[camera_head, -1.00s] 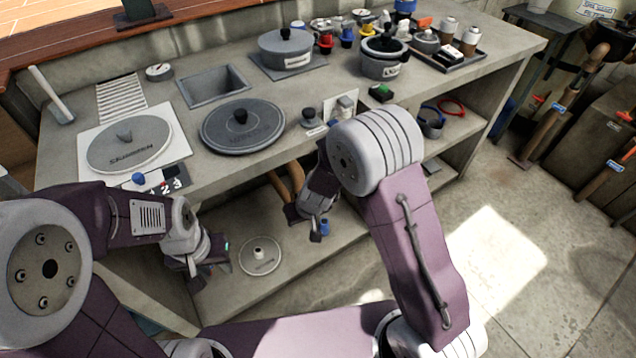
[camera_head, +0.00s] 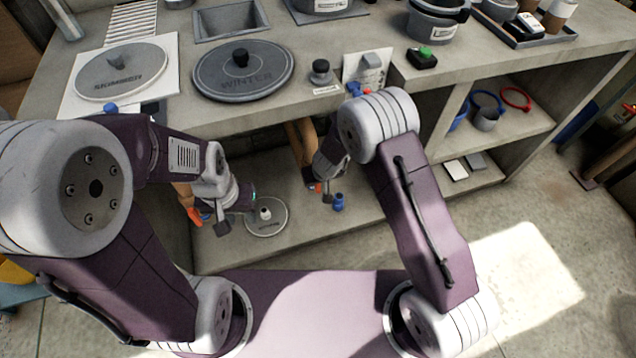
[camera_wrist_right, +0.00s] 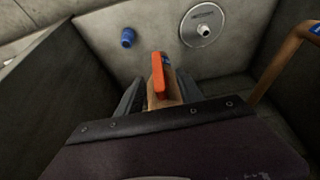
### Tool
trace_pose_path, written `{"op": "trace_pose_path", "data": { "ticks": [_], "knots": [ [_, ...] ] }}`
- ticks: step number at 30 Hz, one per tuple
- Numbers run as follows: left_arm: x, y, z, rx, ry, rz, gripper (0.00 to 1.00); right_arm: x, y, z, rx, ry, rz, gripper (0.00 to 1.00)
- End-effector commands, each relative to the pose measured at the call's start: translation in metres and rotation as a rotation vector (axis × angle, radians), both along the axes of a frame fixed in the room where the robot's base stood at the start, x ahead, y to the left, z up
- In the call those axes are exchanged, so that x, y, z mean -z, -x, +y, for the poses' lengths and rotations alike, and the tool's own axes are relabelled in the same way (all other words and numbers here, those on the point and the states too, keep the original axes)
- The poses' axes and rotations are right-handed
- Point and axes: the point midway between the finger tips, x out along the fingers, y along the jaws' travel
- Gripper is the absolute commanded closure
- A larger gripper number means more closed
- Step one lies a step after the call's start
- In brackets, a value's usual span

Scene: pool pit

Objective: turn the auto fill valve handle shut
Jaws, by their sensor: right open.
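An orange valve handle (camera_wrist_right: 158,75) on a copper-coloured pipe stands upright in the right wrist view, between my open right fingers (camera_wrist_right: 160,98). I cannot tell if they touch it. The handle is a small orange spot in the head view (camera_head: 315,187), partly hidden by my right gripper (camera_head: 326,190), which reaches under the counter. A second orange handle (camera_head: 195,216) is on a pipe at the left, beside my left gripper (camera_head: 228,222). The left fingers are too small and dark to show whether they are open. No label reading auto fill is legible.
A round plate (camera_head: 266,216) with a white knob and a blue fitting (camera_head: 338,202) are on the lower shelf. The countertop (camera_head: 315,115) is above my grippers, with a dark WINTER lid (camera_head: 243,72). A divider wall (camera_head: 412,158) stands right of my right gripper.

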Motion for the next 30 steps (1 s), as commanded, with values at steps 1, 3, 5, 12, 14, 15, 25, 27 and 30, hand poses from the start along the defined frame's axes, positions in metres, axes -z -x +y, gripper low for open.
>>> {"op": "trace_pose_path", "data": {
  "ticks": [1,3,5,12,14,15,25,27,30],
  "knots": [
    [0.003,0.0,0.0,0.0,0.0,0.0,0.64,0.006,-0.002,0.0,0.002,-0.001,0.0,0.56],
    [0.004,0.0,0.0,0.0,0.0,0.0,0.64,0.01,-0.004,0.001,0.0,0.0,0.0,0.56],
    [0.004,0.0,0.0,0.0,0.0,0.0,0.64,0.01,-0.004,0.001,0.0,0.0,0.0,0.56],
    [0.003,0.0,0.0,0.0,0.0,0.0,0.64,0.01,-0.004,0.001,0.0,0.0,0.0,0.68],
    [0.003,0.0,0.0,0.0,0.0,0.0,0.64,0.01,-0.004,0.001,0.0,0.0,0.0,0.84],
    [0.003,0.0,0.0,0.0,0.0,0.0,0.64,0.01,-0.004,0.001,0.0,0.0,0.0,0.95],
    [0.014,0.0,0.0,0.0,0.0,0.0,0.64,0.013,-0.005,0.0,0.002,-0.018,0.004,1.0],
    [0.024,0.0,0.0,0.0,0.0,0.0,0.64,0.015,-0.005,0.0,0.001,-0.037,0.009,1.0],
    [0.043,0.0,0.0,0.0,0.0,0.0,0.64,0.018,-0.006,-0.001,0.003,-0.079,0.021,1.0]
  ]
}}
